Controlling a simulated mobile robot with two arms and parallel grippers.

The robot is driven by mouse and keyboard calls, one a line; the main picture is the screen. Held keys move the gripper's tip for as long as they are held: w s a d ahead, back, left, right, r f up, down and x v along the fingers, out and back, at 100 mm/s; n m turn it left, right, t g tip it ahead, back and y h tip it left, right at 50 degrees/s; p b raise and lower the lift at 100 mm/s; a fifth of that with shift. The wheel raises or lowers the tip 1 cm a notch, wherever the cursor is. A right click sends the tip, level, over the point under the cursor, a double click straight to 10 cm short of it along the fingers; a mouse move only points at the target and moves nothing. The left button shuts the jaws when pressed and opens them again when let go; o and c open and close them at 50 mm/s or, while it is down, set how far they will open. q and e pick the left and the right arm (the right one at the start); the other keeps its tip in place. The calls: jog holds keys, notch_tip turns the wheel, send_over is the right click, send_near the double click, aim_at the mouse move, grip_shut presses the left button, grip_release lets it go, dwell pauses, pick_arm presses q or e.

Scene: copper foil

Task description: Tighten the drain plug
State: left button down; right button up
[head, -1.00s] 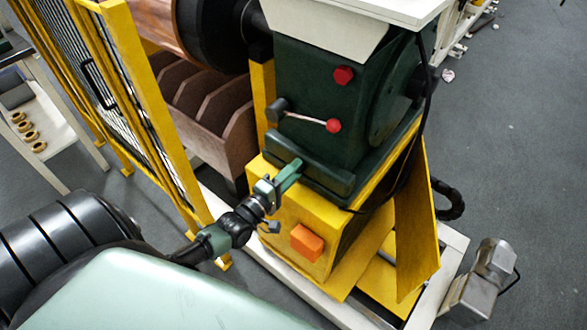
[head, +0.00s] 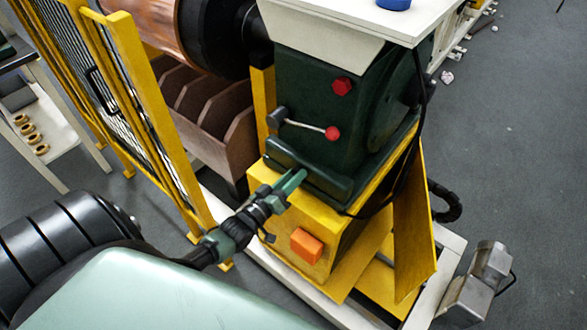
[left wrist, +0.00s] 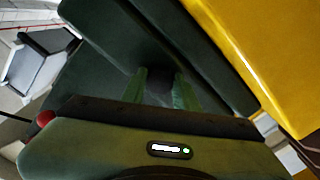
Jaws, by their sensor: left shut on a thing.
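The dark green gearbox housing (head: 315,110) stands on a yellow base. My left gripper (head: 298,180) reaches to the low front ledge of this housing, its green fingers pointing up and right. In the left wrist view the two green fingers (left wrist: 160,92) stand on either side of a small dark thing (left wrist: 160,84) against the green housing, and the gripper is shut on it. It looks like the drain plug, but shadow and the fingers hide its shape. In the head view the plug is hidden. My right gripper is not in view.
A red hexagonal plug (head: 342,86) and a red-knobbed lever (head: 332,133) are above the gripper on the housing. An orange block (head: 307,245) is below on the yellow base (head: 325,268). A yellow mesh guard (head: 140,100) stands at left.

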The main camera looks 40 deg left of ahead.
pick_arm(q)
jog(key=m, duration=0.6)
jog(key=shift+f+p, duration=0.1)
jog(key=shift+p, duration=0.3)
jog(key=m, duration=0.6)
jog(key=shift+m, duration=0.4)
jog(key=c, duration=1.1)
grip_release()
jog(key=shift+o, duration=0.2)
jog(key=shift+s, duration=0.15)
jog(key=s, duration=0.7)
jog(key=shift+s+a+b, duration=0.3)
jog(key=shift+a+b, duration=0.05)
